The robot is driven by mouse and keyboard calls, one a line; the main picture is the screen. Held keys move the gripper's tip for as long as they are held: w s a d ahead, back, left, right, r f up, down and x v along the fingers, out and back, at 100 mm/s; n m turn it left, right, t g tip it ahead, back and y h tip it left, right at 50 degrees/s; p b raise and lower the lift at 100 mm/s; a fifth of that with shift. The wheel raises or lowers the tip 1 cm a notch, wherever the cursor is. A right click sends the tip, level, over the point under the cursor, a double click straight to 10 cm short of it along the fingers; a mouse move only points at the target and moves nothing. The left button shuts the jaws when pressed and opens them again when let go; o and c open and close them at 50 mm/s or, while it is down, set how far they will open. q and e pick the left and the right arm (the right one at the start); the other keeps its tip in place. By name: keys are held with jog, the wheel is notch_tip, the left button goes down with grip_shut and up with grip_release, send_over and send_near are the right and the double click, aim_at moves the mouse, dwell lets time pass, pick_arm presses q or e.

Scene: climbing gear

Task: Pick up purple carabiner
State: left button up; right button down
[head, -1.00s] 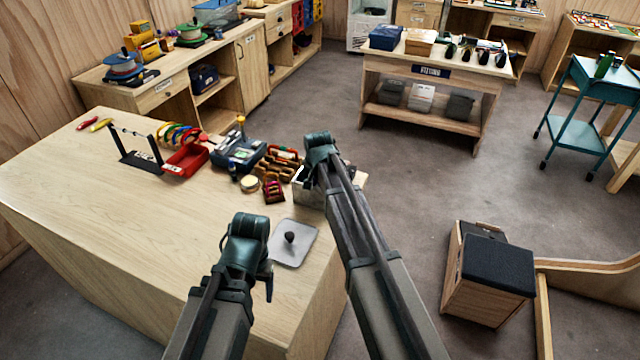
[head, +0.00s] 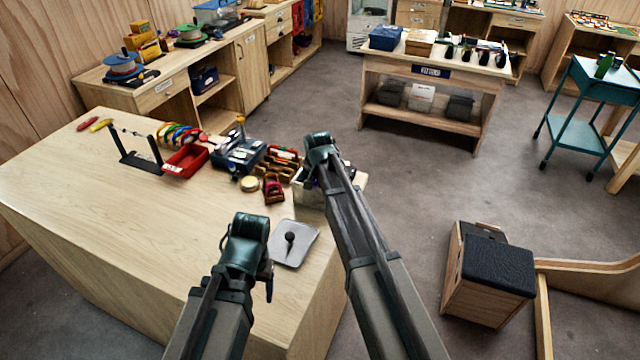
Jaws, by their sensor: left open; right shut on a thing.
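I cannot make out a purple carabiner in the head view. My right gripper (head: 311,177) is over a pale box (head: 312,196) at the table's right edge. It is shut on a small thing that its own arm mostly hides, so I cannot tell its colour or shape. My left gripper (head: 268,280) is open and empty above the front right of the table, beside a grey plate with a dark knob (head: 303,252). A red carabiner-like piece (head: 88,124) and a yellow one (head: 101,125) lie at the table's far left.
On the wooden table (head: 120,210) stand a black rack (head: 136,157), a red tray (head: 184,162), a dark case (head: 238,154) and several small items near the pale box. The table's front left is bare. A padded wooden box (head: 490,270) stands on the floor to the right.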

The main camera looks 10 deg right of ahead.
pick_arm(q)
jog(key=shift+r, duration=0.15)
pick_arm(e)
jog(key=shift+r, duration=0.15)
notch_tip(320, 180, up, 10)
jog(key=p, duration=1)
pick_arm(q)
notch_tip(320, 180, up, 10)
dwell(1.3)
